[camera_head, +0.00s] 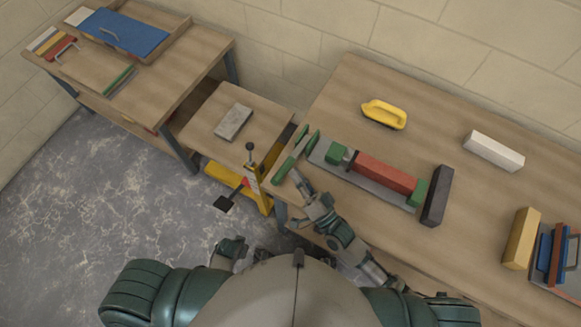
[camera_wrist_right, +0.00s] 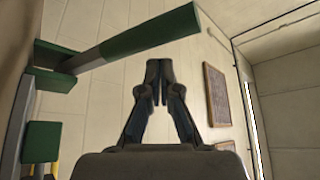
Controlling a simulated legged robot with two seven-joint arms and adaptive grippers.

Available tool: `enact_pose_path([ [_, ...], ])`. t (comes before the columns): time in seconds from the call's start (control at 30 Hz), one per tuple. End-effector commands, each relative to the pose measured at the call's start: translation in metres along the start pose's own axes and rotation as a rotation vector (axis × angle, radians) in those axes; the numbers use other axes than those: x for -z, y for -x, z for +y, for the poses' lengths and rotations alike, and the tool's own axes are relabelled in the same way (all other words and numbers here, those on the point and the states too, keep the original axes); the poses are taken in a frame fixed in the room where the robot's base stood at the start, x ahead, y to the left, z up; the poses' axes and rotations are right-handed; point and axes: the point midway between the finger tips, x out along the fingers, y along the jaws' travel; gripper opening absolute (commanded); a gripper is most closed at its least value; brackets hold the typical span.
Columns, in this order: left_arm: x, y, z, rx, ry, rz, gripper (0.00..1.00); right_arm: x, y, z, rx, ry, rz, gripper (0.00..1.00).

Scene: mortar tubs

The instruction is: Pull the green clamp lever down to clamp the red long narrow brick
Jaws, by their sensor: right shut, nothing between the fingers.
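The red long narrow brick (camera_head: 385,174) lies on a grey base plate (camera_head: 365,182) on the right table, between a green block (camera_head: 336,153) at its left and another green block (camera_head: 418,193) at its right. The green clamp lever (camera_head: 290,158) stands at the left end of the fixture. In the right wrist view the lever's green handle (camera_wrist_right: 152,30) slants up to the right, above the fingertips. My right gripper (camera_head: 297,177) is beside the lever; its fingertips (camera_wrist_right: 157,84) are together and empty, apart from the handle. Only part of my left arm shows, low in the head view; its fingers cannot be made out.
A dark grey block (camera_head: 437,196) stands right of the fixture. A yellow float (camera_head: 384,114), a white block (camera_head: 493,151) and a yellow block (camera_head: 521,238) are on the table. A yellow pallet truck (camera_head: 255,188) stands left, by a small table with a grey slab (camera_head: 233,122).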

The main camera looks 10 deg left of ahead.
Motion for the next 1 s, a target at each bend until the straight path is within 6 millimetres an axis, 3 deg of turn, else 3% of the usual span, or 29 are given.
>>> enact_pose_path([
  [0.2, 0.000, 0.000, 0.000, -0.001, 0.000, 0.000, 0.00, -0.002, 0.049, 0.001, -0.005, 0.003, -0.007, 0.00],
  [0.4, -0.001, -0.001, -0.001, -0.003, 0.000, 0.000, 0.00, -0.003, 0.079, 0.001, -0.004, 0.002, -0.005, 0.00],
  [0.6, -0.001, -0.001, -0.001, -0.003, 0.000, 0.000, 0.00, -0.004, 0.090, 0.000, -0.002, 0.003, -0.004, 0.00],
  [1.0, -0.001, -0.001, 0.000, -0.002, 0.000, -0.001, 0.00, -0.003, 0.091, 0.001, -0.002, 0.002, -0.003, 0.00],
])
